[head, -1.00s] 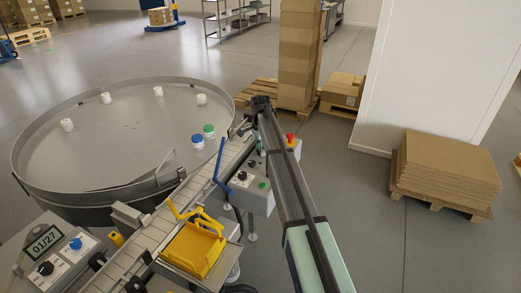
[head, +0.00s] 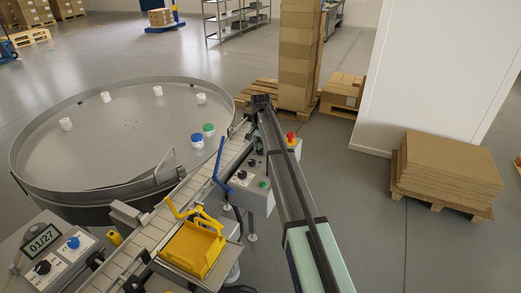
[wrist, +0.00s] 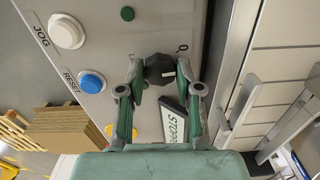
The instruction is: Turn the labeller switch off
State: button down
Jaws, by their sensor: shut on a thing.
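The labeller switch (wrist: 158,70) is a black rotary knob on a grey panel, in the middle of the wrist view. A "0" mark is printed just above and right of it. My gripper (wrist: 159,77) is shut on the knob, one green-and-grey finger on each side. The knob's exact pointer angle is hard to make out.
On the same panel are a white JOG button (wrist: 66,31), a blue RESET button (wrist: 92,81) and a small green button (wrist: 127,13). The head view shows a round turntable (head: 112,188) with white containers, and a yellow bracket (head: 193,249) beside the conveyor.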

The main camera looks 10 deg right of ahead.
aim_at(261, 150)
jog(key=n, duration=0.5)
jog(key=shift+f, duration=0.1)
jog(key=shift+b, duration=0.3)
jog(key=c, duration=0.8)
grip_release()
notch_tip(261, 150, up, 12)
jog(key=shift+r, duration=0.1)
